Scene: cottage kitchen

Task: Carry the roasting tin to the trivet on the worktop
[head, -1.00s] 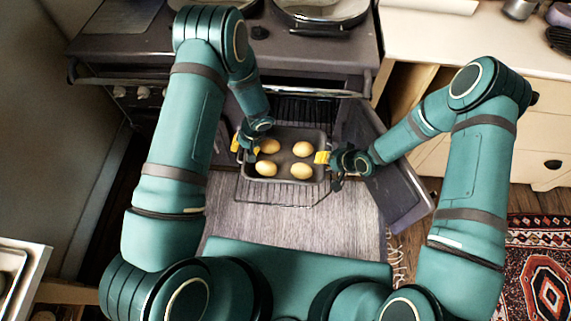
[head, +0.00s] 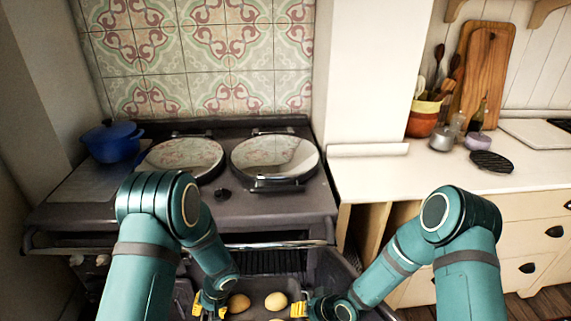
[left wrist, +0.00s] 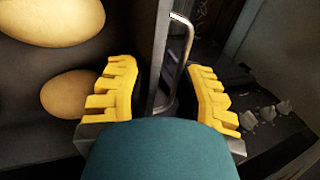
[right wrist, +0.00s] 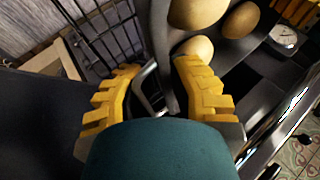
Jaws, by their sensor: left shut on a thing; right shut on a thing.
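The dark roasting tin (head: 257,304) with yellow potatoes (head: 276,301) in it shows at the bottom edge of the head view, in front of the range; its near part is cut off. My left gripper (head: 209,304) is shut on its left handle, and the wire handle (left wrist: 180,50) shows between the yellow fingers in the left wrist view. My right gripper (head: 303,307) is shut on the right handle (right wrist: 146,85). The black round trivet (head: 491,161) lies flat on the pale worktop (head: 400,178), far to the right of the tin.
The range (head: 240,205) has two round lids and a blue pot (head: 111,141) at its left. An open oven door (head: 335,272) stands right of the tin. Jars (head: 441,138), an orange utensil pot (head: 423,118) and boards (head: 485,75) stand behind the trivet. The worktop's front is clear.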

